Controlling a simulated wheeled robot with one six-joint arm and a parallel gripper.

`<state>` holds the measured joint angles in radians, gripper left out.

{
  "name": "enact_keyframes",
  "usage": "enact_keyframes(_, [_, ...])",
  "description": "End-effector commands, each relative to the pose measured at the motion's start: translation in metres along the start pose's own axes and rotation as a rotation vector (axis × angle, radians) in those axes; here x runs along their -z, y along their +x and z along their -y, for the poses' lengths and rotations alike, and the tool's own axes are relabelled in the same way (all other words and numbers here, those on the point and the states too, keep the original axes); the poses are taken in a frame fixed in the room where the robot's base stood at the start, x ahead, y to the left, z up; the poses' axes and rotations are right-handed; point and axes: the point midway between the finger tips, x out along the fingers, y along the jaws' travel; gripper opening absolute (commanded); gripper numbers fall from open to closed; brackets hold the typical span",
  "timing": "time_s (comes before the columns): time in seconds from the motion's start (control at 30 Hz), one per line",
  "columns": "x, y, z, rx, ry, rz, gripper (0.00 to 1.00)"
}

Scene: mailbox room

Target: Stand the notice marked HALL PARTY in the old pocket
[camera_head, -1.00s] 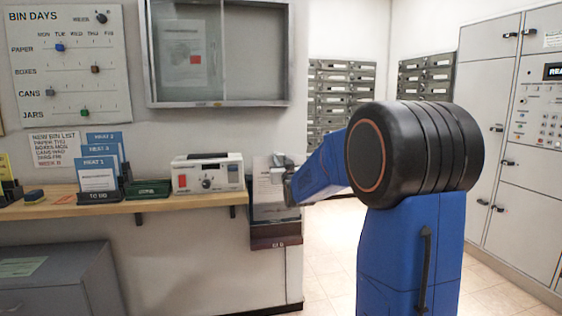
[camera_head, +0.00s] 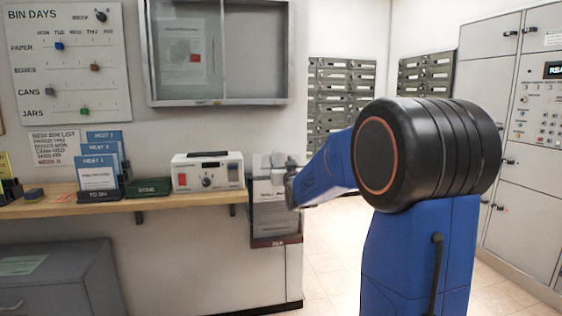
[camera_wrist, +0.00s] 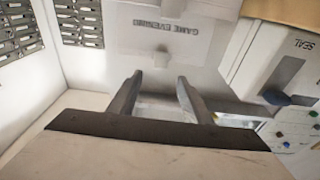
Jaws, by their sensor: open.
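A brown-lipped pocket (camera_head: 277,241) hangs on the wall at the right end of the counter, with a small label too blurred to read for sure. Pale sheets (camera_head: 268,212) stand in it; their print is unclear in the head view. In the wrist view, a white notice (camera_wrist: 180,15) reads GAME EVENING, upside down. My gripper (camera_wrist: 158,88) is open, its two fingers apart and pointing toward this notice. A small pale tab (camera_wrist: 162,56) shows on the sheet just beyond the fingertips. I cannot make out the words HALL PARTY anywhere.
The wooden counter (camera_head: 150,203) holds a white sealing device (camera_head: 207,172), a green block (camera_head: 148,187) and a rack of blue notices (camera_head: 98,175). A glass-fronted case (camera_head: 218,50) hangs above. Mailboxes (camera_head: 340,95) and a tall cabinet (camera_head: 528,200) stand right; the floor (camera_head: 325,265) between is clear.

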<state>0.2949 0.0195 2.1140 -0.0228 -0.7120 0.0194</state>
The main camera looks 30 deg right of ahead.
Motion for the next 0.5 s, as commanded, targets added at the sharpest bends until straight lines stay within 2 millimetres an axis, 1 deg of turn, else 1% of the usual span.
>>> enact_keyframes(0.03, [0.001,-0.010,0.000,0.000,0.000,-0.001,0.45])
enact_keyframes(0.1, [0.001,-0.023,0.000,0.000,0.000,-0.002,0.45])
enact_keyframes(0.5, [0.001,-0.099,0.000,0.000,0.000,-0.002,0.45])
